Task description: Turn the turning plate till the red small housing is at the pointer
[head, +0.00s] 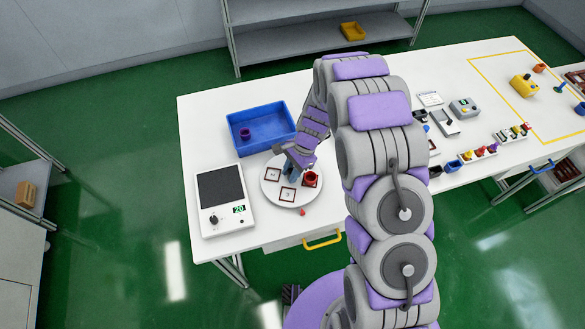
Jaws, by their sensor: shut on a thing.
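The turning plate (273,199) is a white disc on the table, with square dark-edged marks on its top. The red small housing (311,179) stands on the right side of the plate. A small red pointer (302,212) is on the table just off the plate's front edge, so the housing is to the right of and behind the pointer. My gripper (291,168) is low over the back middle of the plate, shut on a blue-grey handle there. My gripper and arm partly hide the handle and the plate's back.
A white device with a dark panel (220,187) is to the left. Several small parts and boxes (478,152) lie to the right, beyond my arm. A yellow drawer handle (322,241) is below the front edge.

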